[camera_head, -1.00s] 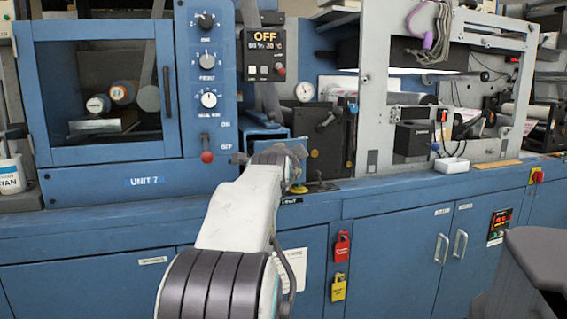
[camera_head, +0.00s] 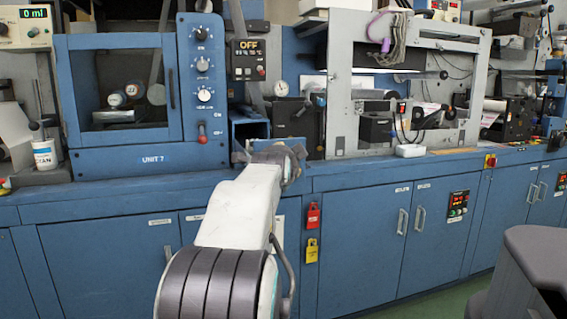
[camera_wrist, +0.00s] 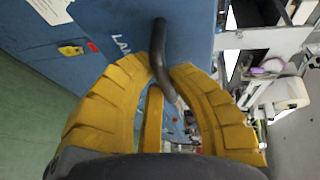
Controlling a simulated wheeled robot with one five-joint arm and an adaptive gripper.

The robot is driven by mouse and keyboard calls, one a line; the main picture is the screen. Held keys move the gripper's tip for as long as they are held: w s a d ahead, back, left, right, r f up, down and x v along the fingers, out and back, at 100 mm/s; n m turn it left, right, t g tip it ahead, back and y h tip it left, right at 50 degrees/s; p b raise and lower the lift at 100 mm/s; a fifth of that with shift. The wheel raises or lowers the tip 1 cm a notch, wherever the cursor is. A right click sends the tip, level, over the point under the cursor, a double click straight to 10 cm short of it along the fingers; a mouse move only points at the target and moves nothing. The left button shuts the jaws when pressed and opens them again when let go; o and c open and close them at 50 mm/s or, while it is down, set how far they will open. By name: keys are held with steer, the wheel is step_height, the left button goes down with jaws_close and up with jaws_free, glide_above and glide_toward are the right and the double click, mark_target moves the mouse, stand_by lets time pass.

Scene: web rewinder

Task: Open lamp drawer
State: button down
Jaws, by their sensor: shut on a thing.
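In the wrist view, my gripper (camera_wrist: 158,72) has its yellow fingers closed around a dark bent bar handle (camera_wrist: 159,50). The handle is fixed to a blue drawer front (camera_wrist: 185,25) with a partly hidden label (camera_wrist: 121,43) starting "LA". In the head view, my gripper (camera_head: 280,155) is at the counter's front edge, in front of a small blue bay (camera_head: 250,129) with a dark inside. A strip of blue panel (camera_head: 240,155) shows left of the gripper. My arm hides most of the drawer, so I cannot tell how far out it stands.
The Unit 7 cabinet (camera_head: 152,160) with knobs and a red-tipped lever (camera_head: 202,134) stands left of the bay.

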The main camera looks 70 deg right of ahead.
stand_by(0.3)
steer(key=c, duration=1.1)
jaws_free()
steer(key=shift+a, duration=0.1)
steer(key=v, duration=1.1)
steer(key=shift+s+a+r, duration=0.1)
steer(key=shift+a, duration=0.3)
